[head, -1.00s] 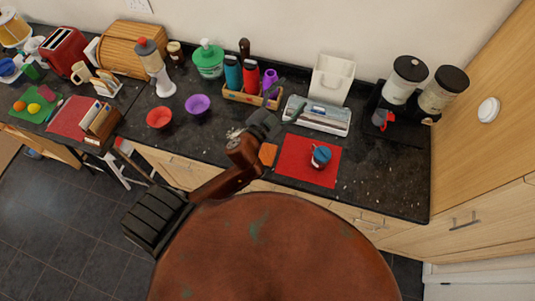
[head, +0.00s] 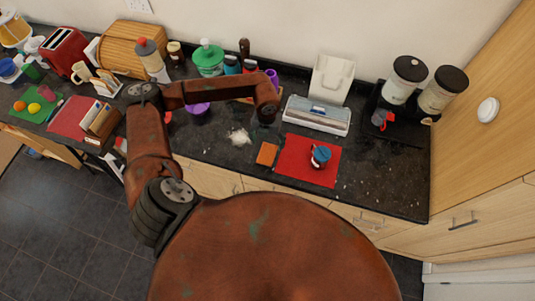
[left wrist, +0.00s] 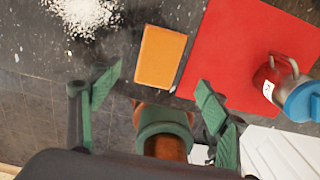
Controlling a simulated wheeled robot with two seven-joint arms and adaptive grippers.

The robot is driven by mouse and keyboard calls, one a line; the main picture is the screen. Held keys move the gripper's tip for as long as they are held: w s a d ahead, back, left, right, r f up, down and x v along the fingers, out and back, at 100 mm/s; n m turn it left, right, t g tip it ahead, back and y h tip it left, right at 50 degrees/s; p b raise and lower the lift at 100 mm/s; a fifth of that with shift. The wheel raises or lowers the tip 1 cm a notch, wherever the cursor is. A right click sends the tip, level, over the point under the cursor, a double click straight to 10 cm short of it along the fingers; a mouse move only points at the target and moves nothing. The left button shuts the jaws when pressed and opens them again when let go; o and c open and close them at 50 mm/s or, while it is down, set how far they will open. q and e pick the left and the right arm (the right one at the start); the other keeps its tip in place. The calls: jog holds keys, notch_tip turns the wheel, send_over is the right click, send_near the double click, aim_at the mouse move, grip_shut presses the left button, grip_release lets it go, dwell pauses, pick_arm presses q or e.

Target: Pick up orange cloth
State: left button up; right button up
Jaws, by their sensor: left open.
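The orange cloth (head: 267,153) is a small flat square on the dark countertop (head: 215,148), just left of the red mat (head: 292,158). In the left wrist view the cloth (left wrist: 160,57) lies flat and fully visible, slightly beyond the fingertips. My left gripper (head: 267,116) hangs over the counter behind the cloth in the head view, its fingers hardly visible there. In the left wrist view the left gripper (left wrist: 157,94) is open, with green fingers apart and nothing between them. My right gripper does not show.
A white crumb pile (head: 240,137) lies left of the cloth. The cloth is near the counter's front edge.

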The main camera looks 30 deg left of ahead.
aim_at(267, 154)
pick_arm(q)
jog(key=shift+a+f, duration=0.25)
jog(key=shift+f, duration=0.1)
jog(key=f, duration=0.2)
jog(key=f+p, duration=0.1)
jog(key=f, duration=0.1)
jog(key=f+p, duration=0.1)
jog(key=f, duration=0.1)
jog(key=shift+s+d, duration=0.3)
jog(key=shift+s, duration=0.05)
jog(key=shift+f, duration=0.45)
jog(key=c, duration=1.3)
jog(key=shift+o, duration=0.2)
